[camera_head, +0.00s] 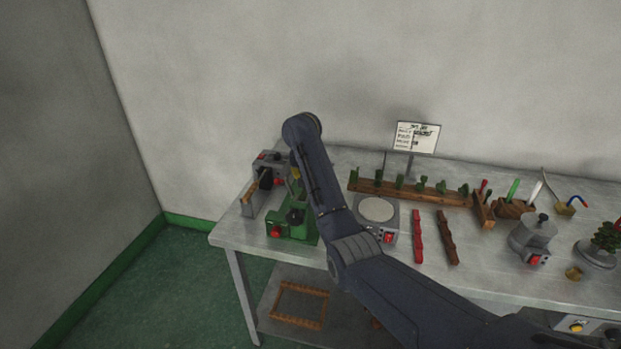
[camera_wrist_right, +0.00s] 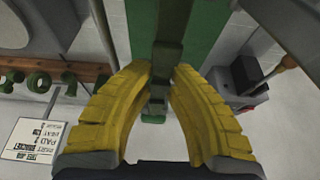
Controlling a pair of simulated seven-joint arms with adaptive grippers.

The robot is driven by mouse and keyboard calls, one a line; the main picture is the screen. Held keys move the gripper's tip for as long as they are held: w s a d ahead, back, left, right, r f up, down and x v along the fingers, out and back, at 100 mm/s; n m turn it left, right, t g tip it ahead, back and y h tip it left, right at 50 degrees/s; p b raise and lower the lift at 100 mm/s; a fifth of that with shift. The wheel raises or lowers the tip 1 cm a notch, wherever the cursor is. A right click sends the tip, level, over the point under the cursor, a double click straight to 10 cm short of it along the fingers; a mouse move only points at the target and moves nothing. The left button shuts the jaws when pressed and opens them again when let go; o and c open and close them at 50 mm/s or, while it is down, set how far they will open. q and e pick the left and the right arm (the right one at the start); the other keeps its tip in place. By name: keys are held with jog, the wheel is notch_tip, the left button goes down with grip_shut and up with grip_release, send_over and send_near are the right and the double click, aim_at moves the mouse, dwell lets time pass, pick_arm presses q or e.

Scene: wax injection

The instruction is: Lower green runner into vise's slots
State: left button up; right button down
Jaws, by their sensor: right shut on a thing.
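The green runner (camera_wrist_right: 170,45) is a narrow dark green bar in the right wrist view. My right gripper (camera_wrist_right: 165,78) has its yellow fingers shut on it. The runner reaches past the fingertips over a wider, brighter green surface (camera_wrist_right: 144,28), which appears to be the vise. In the head view the green vise (camera_head: 290,224) with a red knob stands at the left of the table. My right gripper (camera_head: 295,174) is just above and behind it, largely hidden by my arm. Whether the runner touches the slots cannot be told. My left gripper is out of view.
A grey machine (camera_head: 264,172) stands close left of the vise. A round-plate device (camera_head: 377,209) is to its right. A wooden rack (camera_head: 425,191) with several green pieces is behind. Red (camera_head: 417,236) and brown (camera_head: 447,238) bars lie farther right. A sign (camera_head: 416,137) stands at the back.

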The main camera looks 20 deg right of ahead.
jog(key=c, duration=1.3)
grip_release()
jog(key=shift+r, duration=0.1)
jog(key=v, duration=1.2)
jog(key=shift+a, duration=0.1)
